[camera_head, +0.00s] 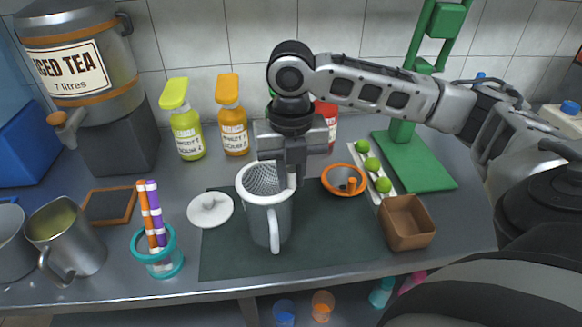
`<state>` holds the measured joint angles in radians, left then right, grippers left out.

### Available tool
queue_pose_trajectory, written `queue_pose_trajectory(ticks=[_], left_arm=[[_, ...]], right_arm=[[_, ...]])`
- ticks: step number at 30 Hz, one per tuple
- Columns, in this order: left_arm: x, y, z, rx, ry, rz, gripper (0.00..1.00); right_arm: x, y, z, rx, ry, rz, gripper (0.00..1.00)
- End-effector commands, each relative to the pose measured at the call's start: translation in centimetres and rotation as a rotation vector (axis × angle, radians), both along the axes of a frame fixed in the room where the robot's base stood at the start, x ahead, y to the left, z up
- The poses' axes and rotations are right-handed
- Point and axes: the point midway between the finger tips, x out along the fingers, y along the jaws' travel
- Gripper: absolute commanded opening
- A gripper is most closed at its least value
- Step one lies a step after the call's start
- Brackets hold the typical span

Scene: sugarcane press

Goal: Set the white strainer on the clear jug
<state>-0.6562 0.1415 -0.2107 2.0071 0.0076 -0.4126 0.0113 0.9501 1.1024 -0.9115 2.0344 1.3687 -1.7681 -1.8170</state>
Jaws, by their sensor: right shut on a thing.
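The white strainer (262,176) with its grey mesh is at the top of the jug (264,223), its rim at the jug's mouth. The jug looks grey and see-through, with a pale handle facing the front, and stands upright on the dark mat. My right gripper (291,182) points down from above and is shut on the strainer at its right side. The gripper hides part of the strainer's right rim. I cannot tell whether the strainer fully rests on the jug. My left gripper is not in view.
A white lid (210,209) lies left of the jug. A teal cup with striped sticks (158,252) and a metal pitcher (66,240) stand further left. An orange strainer (344,180), green limes (372,165) and a brown box (408,222) are to the right. The mat's front right (335,250) is clear.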

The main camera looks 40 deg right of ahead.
Motion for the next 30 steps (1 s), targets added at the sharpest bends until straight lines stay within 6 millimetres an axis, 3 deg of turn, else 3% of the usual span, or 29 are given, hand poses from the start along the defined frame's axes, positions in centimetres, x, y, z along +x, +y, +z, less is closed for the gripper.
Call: queue_pose_trajectory(ticks=[30], left_arm=[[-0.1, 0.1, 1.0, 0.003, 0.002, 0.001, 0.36]], right_arm=[[0.0, 0.0, -0.3, 0.001, 0.002, 0.001, 0.00]])
